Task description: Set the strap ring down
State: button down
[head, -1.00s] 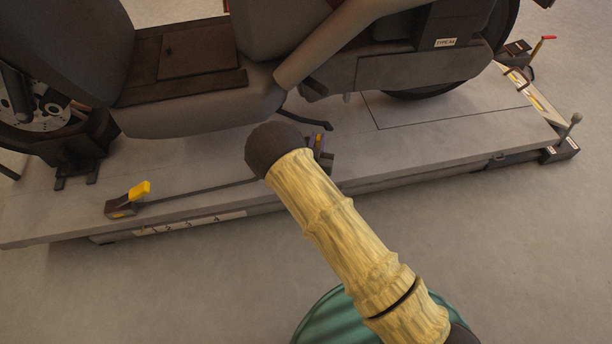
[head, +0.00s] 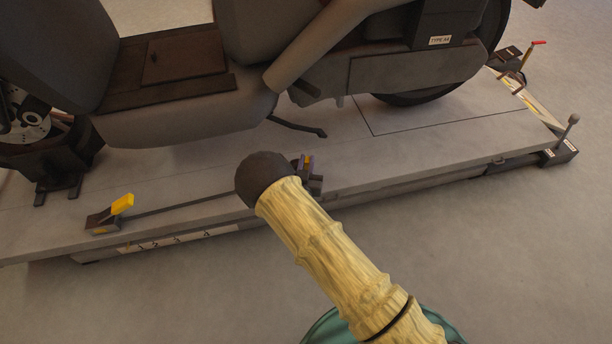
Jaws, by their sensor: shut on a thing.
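My gripper (head: 311,175) shows only in part, as small dark pieces with a purple and yellow patch, just right of the dark round joint of my arm. It is over the near edge of the grey lift platform (head: 400,152), beside the motorcycle. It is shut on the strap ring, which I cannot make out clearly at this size. My arm hides much of this spot. I cannot tell whether the ring touches the platform.
The motorcycle (head: 185,125) stands on the platform. A yellow-handled lever (head: 122,204) sits at the near left edge, with a dark bar (head: 180,204) running right from it. A red-handled lever (head: 538,43) and a round-knobbed lever (head: 573,119) stand at the right end. The floor (head: 500,250) in front is clear.

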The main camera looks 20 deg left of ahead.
jog(key=shift+f+b, duration=1.15)
jog(key=shift+f, duration=0.75)
jog(key=shift+f, duration=0.25)
jog(key=c, duration=1.4)
grip_release()
jog(key=shift+o, duration=0.2)
jog(key=shift+r, duration=0.15)
